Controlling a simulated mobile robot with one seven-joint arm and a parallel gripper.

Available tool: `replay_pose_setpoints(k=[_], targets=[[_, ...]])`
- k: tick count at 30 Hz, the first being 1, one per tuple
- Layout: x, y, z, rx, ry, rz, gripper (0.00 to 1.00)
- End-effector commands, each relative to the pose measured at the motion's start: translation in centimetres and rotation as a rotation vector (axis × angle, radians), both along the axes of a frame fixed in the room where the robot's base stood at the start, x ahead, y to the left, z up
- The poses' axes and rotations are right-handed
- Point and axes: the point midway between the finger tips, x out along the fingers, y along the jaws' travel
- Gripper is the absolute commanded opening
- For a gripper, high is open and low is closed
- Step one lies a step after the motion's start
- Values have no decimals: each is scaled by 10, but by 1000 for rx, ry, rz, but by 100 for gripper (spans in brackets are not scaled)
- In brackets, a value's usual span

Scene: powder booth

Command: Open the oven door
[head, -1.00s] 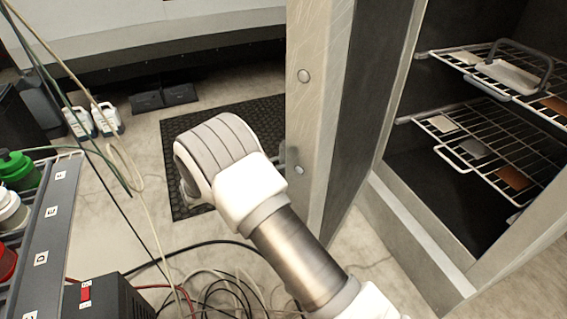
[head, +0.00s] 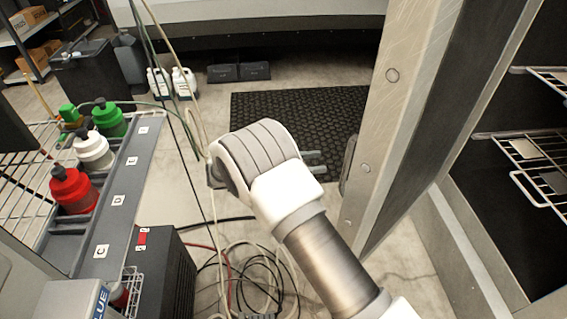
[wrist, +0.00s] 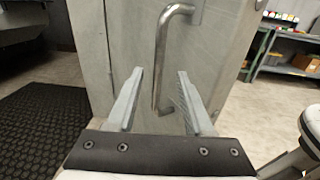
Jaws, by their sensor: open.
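The oven door (head: 407,120) stands ajar, swung out from the oven, with its metal edge facing me and its dark inner face toward the oven. In the wrist view its pale outer face (wrist: 225,45) fills the middle. A curved metal bar handle (wrist: 162,45) stands on that face. My gripper (wrist: 160,72) is open and empty. Its two fingers point at the door, one on each side of the handle's lower part in the picture; I cannot tell whether the bar is between them in depth. In the head view my gripper (head: 314,162) is left of the door, mostly hidden behind my wrist.
The oven interior holds wire racks (head: 530,160) at right. A bottle rack (head: 125,185) with red, white and green bottles stands at left. Cables (head: 250,265) lie on the floor below my arm. A black mat (head: 290,110) lies behind my gripper.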

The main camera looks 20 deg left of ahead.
Motion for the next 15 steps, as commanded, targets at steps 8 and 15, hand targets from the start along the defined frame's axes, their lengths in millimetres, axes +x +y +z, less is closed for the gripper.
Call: replay_pose_setpoints(k=[8, 15], targets=[[-31, 51, 0, 0, 0, 2, 52], [-40, 67, 0, 0, 0, 0, 52]])
